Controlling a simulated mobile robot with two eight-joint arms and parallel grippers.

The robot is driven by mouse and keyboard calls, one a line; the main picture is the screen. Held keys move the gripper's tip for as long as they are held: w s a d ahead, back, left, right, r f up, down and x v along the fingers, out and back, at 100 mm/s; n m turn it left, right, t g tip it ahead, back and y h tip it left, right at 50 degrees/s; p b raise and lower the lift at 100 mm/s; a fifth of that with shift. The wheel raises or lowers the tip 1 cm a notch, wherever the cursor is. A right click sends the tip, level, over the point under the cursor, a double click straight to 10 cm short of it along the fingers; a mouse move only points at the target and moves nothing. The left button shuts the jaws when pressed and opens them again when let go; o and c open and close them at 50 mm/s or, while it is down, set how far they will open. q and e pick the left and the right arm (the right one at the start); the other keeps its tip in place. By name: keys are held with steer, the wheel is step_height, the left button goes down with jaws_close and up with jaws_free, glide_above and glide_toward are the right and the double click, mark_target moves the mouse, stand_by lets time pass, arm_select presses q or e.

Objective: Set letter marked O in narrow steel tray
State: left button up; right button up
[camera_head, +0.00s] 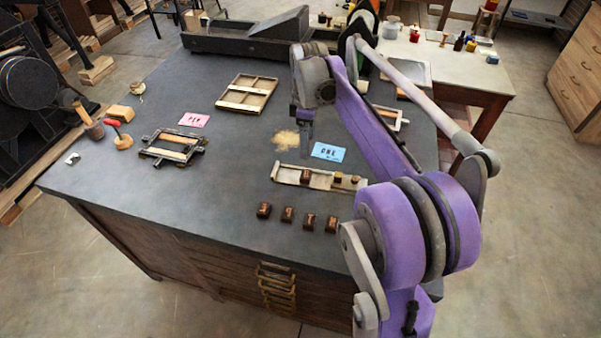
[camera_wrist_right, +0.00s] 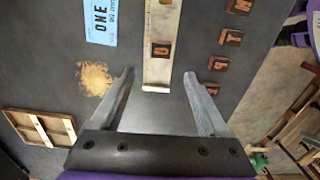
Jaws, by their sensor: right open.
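The narrow steel tray (camera_head: 288,179) lies on the dark bench in front of the blue card. A dark brown letter block (camera_head: 305,177) sits in it; the right wrist view shows this block marked O (camera_wrist_right: 161,50), flat inside the tray. My left gripper is not in view.
Several loose letter blocks (camera_head: 287,214) stand in a row before the tray. A blue ONE card (camera_head: 329,152), a sandy patch (camera_head: 286,138), a pink card (camera_head: 194,120), a wooden compartment frame (camera_head: 247,94) and a dark clamp frame (camera_head: 172,147) lie around. Bench front left is clear.

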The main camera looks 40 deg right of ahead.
steer(key=s+a+f+m+t, duration=0.2)
steer(key=s+a+f, duration=0.1)
steer(key=s+a, duration=0.3)
steer(key=s+a+f+m+t, duration=0.1)
steer(key=s+a+f+m, duration=0.2)
steer(key=s+a, duration=0.3)
steer(key=s+a+f+m+t, duration=0.2)
steer(key=s+a+f+m, duration=0.1)
steer(key=s+a, duration=0.4)
steer(key=shift+a+f+t, duration=0.3)
steer(key=shift+a+f, duration=0.1)
steer(key=shift+f, duration=0.2)
